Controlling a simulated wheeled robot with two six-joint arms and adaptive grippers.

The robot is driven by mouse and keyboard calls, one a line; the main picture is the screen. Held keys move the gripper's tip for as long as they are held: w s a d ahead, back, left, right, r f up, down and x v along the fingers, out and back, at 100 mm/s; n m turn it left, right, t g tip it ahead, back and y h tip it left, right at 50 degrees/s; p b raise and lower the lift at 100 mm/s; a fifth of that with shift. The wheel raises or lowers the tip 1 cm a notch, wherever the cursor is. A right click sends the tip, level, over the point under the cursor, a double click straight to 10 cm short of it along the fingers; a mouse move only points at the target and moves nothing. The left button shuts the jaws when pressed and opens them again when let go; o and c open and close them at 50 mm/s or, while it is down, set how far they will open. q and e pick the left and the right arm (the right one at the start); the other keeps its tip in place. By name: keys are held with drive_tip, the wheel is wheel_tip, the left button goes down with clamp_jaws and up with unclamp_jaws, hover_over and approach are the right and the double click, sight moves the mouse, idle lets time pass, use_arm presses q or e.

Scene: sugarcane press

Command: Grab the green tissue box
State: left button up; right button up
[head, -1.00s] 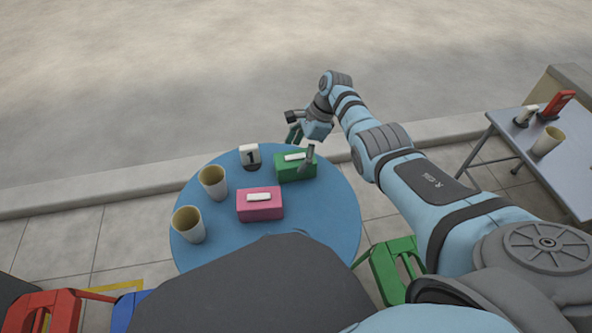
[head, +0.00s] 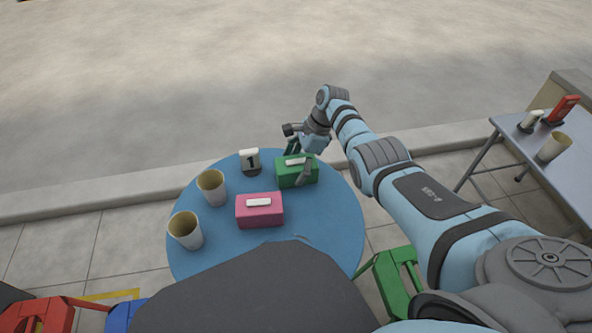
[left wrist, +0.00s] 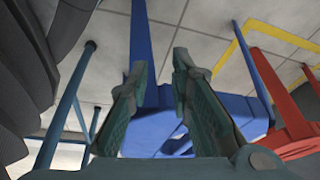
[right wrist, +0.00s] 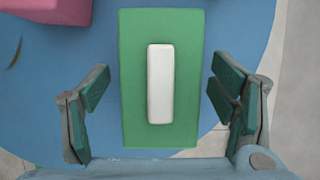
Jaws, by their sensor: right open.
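The green tissue box (head: 290,176) with a white tissue slot on top sits at the back right of the round blue table. In the right wrist view the green tissue box (right wrist: 135,110) lies between the spread fingers of my right gripper (right wrist: 160,108), with a gap on each side.
A pink tissue box (head: 260,213) stands just in front of the green one. Two cups (head: 211,188) stand on the left of the blue table (head: 215,255). A grey side table (head: 545,178) is at the right.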

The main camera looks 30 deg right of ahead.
drive_tip(key=c, duration=1.3)
